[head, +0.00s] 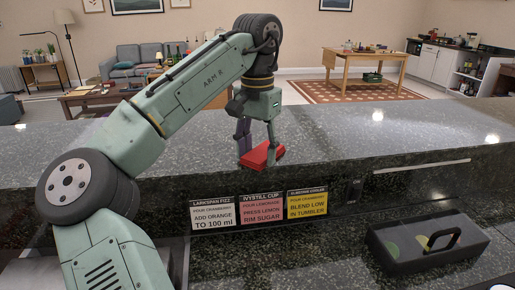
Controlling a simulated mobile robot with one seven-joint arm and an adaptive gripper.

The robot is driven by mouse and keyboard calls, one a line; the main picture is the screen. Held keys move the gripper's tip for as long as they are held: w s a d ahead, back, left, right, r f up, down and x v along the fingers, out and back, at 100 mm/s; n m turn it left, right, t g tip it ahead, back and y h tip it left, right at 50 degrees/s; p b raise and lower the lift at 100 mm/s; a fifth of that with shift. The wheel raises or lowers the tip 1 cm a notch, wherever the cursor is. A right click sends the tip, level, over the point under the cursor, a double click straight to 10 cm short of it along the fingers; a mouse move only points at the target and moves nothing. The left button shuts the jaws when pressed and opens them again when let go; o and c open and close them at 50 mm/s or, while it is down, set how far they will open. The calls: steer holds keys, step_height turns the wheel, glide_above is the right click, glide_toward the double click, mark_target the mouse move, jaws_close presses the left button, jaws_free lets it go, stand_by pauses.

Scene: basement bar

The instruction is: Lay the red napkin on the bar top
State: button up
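The red napkin (259,158) looks like a folded, flat piece at the front edge of the raised dark speckled bar top (390,137). My gripper (258,158) points down at it from above. Its two fingers stand apart, one at the napkin's left end and one in front of its right part. The napkin shows between and below the fingers. I cannot tell whether the fingers press on it, or whether its underside touches the bar top.
Three recipe cards, white (212,213), pink (262,209) and yellow (307,204), stand below the ledge. A dark box with a handle (428,241) sits on the lower counter at right. The bar top right of my gripper is clear. A sofa and tables stand beyond.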

mark_target(258, 155)
steer(key=shift+o, duration=1.4)
steer(key=shift+r, duration=0.1)
step_height(258, 155, up, 8)
steer(key=shift+f, duration=0.2)
steer(key=shift+f, duration=0.1)
